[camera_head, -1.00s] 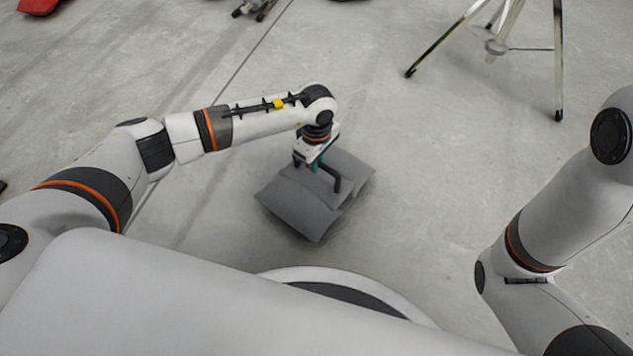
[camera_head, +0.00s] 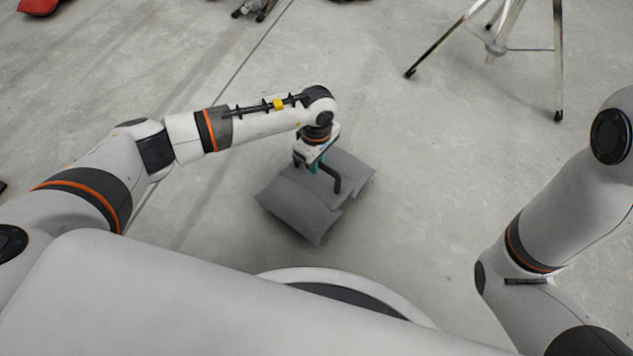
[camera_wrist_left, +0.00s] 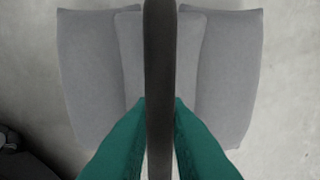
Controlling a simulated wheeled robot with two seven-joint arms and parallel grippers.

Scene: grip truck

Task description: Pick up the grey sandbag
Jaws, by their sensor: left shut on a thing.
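The grey sandbag (camera_head: 302,202) has two padded lobes and a dark handle (camera_head: 334,180) over its middle. It is on or close to the concrete floor in front of my base; I cannot tell whether it touches. My left gripper (camera_head: 316,166) points down over its middle and is shut on the handle. In the left wrist view the teal fingers (camera_wrist_left: 160,110) press on both sides of the dark handle (camera_wrist_left: 160,50), with the lobes of the sandbag (camera_wrist_left: 225,75) to either side. My right gripper is out of view; only that arm shows at the right.
A metal tripod stand (camera_head: 497,48) stands at the top right. A red object (camera_head: 38,6) lies at the top left corner, and a dark-footed item (camera_head: 255,8) is at the top edge. The floor around the sandbag is clear.

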